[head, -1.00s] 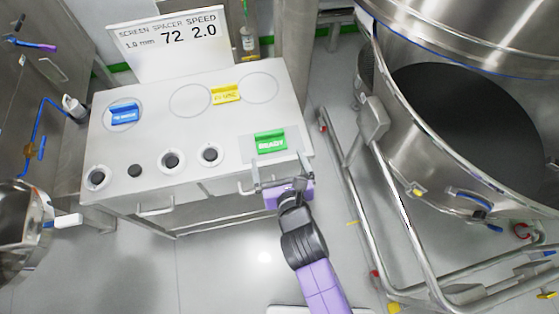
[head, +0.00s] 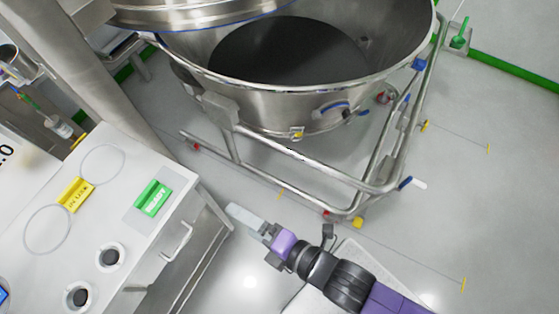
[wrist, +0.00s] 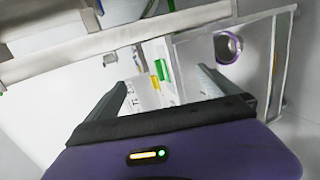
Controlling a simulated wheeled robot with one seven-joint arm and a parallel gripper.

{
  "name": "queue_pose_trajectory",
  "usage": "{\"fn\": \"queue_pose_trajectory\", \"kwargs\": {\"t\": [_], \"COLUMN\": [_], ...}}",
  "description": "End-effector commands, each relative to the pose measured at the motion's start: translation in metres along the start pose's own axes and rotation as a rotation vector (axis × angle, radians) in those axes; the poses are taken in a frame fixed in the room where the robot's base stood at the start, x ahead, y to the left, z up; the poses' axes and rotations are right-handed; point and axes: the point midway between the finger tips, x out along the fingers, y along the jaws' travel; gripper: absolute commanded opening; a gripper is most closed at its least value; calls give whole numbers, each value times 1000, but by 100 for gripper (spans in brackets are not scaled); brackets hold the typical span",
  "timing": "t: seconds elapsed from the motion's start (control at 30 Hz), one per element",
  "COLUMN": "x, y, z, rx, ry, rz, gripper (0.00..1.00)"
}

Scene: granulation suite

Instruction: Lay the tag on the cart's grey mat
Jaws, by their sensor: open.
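My gripper (head: 243,217) is to the right of the cart, over the floor and apart from the tag. In the wrist view its two fingers (wrist: 163,95) stand wide apart with nothing held between them. A yellow tag (head: 75,195) lies on the cart between two ring outlines. A blue tag (head: 3,294) is cut off at the left edge.
A large steel bowl (head: 290,110) on a tubular wheeled frame (head: 300,170) stands behind and right of my gripper. The cart has a side handle (head: 177,241) and round black-centred fittings (head: 109,257). Open floor (head: 470,210) lies to the right.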

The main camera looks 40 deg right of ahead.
Motion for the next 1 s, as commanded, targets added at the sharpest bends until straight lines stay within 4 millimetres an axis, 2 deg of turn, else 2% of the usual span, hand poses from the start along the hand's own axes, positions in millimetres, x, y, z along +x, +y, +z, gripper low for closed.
{"fn": "queue_pose_trajectory", "kwargs": {"t": [0.03, 0.3, 0.5, 0.7, 1.0], "x": [-20, -112, -164, -188, -190], "y": [-1, 23, 50, 68, 70], "z": [8, 52, 76, 87, 88], "rx": [132, 890, 1348, 1577, 1613], "ry": [-16, -82, -94, -84, -81], "rz": [-1, 73, 149, 194, 200], "gripper": [100, 100, 100, 100, 100]}}
